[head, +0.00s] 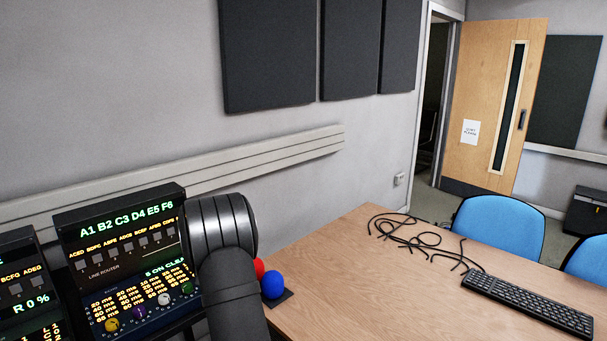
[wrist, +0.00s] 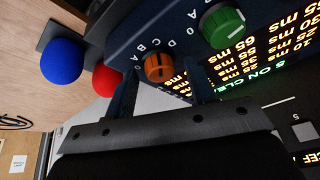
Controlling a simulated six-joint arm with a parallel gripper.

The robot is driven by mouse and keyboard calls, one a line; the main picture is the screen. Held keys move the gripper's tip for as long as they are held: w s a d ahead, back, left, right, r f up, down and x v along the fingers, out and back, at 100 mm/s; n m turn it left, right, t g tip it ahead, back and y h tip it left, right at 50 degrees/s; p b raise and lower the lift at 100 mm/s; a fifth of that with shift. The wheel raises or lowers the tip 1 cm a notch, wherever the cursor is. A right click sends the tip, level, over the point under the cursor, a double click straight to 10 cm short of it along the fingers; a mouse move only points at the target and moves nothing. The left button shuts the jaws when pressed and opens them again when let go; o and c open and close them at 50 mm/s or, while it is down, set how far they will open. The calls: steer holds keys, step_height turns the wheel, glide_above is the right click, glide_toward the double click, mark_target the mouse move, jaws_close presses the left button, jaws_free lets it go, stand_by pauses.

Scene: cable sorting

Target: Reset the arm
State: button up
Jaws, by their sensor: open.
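My gripper (wrist: 161,84) is open in the wrist view, its two dark fingers pointing at the console face. An orange knob (wrist: 158,68) shows between and just beyond the fingers; I cannot tell whether they touch it. A green knob (wrist: 222,25) is up and to the right. In the head view my dark arm (head: 232,290) stands in front of the right side of the line router console (head: 95,262), and the gripper's fingers are hidden. The orange knob is not visible there.
A red ball (head: 259,268) and a blue ball (head: 273,285) stand on a dark base beside my arm. The wooden table (head: 350,270) holds loose black cables (head: 415,240) and a keyboard (head: 527,302). Its middle is clear. Blue chairs (head: 500,228) stand behind it.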

steer(key=shift+r, duration=0.1)
steer(key=v, duration=1.7)
steer(key=x, duration=1.7)
steer(key=shift+f, duration=0.25)
steer(key=shift+d+r+n, duration=0.1)
steer(key=shift+r+n, duration=0.05)
steer(key=shift+n, duration=0.35)
steer(key=shift+w+n+g+y, duration=0.1)
steer(key=shift+n+g+y, duration=0.35)
steer(key=shift+n, duration=0.95)
steer(key=shift+w+n+g+y, duration=0.1)
steer(key=shift+n+g+y, duration=0.35)
steer(key=shift+n, duration=0.95)
steer(key=v, duration=1.2)
